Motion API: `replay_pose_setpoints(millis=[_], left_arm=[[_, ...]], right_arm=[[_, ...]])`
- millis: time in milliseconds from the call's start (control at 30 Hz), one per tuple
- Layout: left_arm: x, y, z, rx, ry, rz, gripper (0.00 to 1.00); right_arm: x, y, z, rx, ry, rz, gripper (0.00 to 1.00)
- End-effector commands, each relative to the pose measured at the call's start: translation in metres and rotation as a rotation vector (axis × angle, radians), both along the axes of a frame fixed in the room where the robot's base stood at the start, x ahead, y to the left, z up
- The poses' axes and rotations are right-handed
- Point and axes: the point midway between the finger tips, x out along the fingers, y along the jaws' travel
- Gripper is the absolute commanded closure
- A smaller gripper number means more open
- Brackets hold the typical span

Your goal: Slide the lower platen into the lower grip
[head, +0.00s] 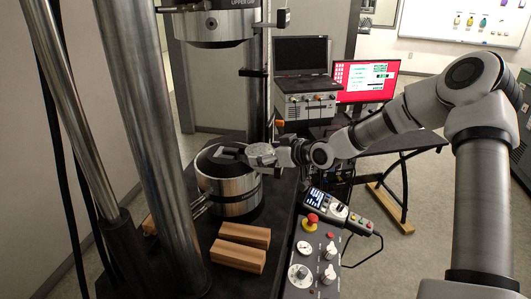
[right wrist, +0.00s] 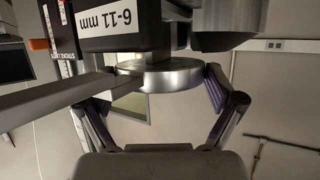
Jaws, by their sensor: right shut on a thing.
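The lower platen (right wrist: 158,76) is a shiny metal disc between the two fingers of my right gripper (right wrist: 158,90), which is shut on it. In the right wrist view a black jaw block (right wrist: 125,22) marked "6-11 mm" lies right against the disc's stem side; the label reads upside down. I cannot tell how far the stem is in. In the head view my right gripper (head: 234,153) is at the top of the lower grip (head: 229,190), a wide metal cylinder with a dark top. The platen is hard to make out there. My left gripper is not in view.
The upper grip (head: 212,26) hangs above the lower grip. A thick column (head: 150,130) stands to the left. Two wooden blocks (head: 240,247) lie in front, beside a control panel (head: 312,260) with a red button and a handset (head: 340,212). A desk with screens (head: 367,80) is behind.

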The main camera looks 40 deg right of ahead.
Motion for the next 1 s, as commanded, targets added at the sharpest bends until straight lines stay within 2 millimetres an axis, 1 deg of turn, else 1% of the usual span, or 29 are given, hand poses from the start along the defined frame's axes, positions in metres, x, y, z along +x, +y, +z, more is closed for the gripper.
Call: replay_pose_setpoints(millis=[367, 667, 1000], left_arm=[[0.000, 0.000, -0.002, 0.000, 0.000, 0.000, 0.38], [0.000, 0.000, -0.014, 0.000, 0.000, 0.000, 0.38], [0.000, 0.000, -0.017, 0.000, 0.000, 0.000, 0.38]], right_arm=[[0.002, 0.001, 0.001, -0.001, -0.005, -0.001, 0.77], [0.013, 0.011, 0.000, -0.002, -0.005, 0.000, 0.77], [0.025, 0.021, 0.001, -0.001, -0.005, 0.000, 0.77]])
